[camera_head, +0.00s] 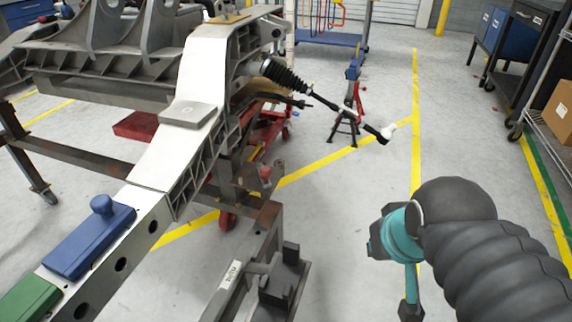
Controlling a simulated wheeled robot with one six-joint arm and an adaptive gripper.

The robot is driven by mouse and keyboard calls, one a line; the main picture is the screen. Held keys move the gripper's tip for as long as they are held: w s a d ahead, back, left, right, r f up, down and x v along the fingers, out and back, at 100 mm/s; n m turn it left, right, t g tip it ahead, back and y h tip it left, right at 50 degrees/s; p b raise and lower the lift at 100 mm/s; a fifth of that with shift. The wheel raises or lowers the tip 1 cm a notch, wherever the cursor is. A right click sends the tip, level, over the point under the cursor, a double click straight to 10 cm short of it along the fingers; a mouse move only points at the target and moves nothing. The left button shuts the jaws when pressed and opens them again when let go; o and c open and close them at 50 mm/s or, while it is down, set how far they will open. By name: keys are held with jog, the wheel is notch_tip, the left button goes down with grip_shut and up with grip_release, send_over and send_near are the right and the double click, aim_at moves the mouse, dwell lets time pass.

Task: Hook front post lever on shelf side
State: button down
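A grey steel chassis fixture with a white rail (165,160) fills the left and middle. At its front end, at lower middle, stands a dark steel post (245,262) with a small white label (231,275). A dark block-shaped bracket (283,283) is fixed on the post's right side, facing the shelf. I cannot clearly make out which part is the lever. My arm, with a black ribbed sleeve and teal joint, is at lower right, apart from the post. My gripper (411,310) shows only as a dark part at the bottom edge; its fingers are cut off.
A wire shelf (548,135) with a cardboard box (560,112) stands at the right edge. A black axle shaft (330,103) sticks out to the right from the chassis, near a red stand (348,115). Blue (88,240) and green (28,300) blocks sit on the rail.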

jog(key=shift+w, duration=0.1)
jog(key=w+a+m+g+y+b, duration=0.1)
jog(key=w+m+y, duration=0.5)
jog(key=w, duration=0.8)
jog(key=w+a+r+m+g+y+b, duration=0.1)
jog(key=w+a+m+g+y+b, duration=0.1)
jog(key=w+m+g+y, duration=0.4)
jog(key=w+m+y+b, duration=0.1)
jog(key=w+m, duration=0.3)
jog(key=w, duration=0.5)
jog(key=b, duration=0.3)
send_near(263, 169)
jog(key=a+f, duration=0.3)
jog(key=a, duration=0.1)
jog(key=shift+s+a+f, duration=0.15)
jog(key=shift+a+f, duration=0.15)
jog(key=shift+f, duration=0.1)
jog(key=shift+d+m, duration=0.1)
jog(key=shift+m, duration=0.2)
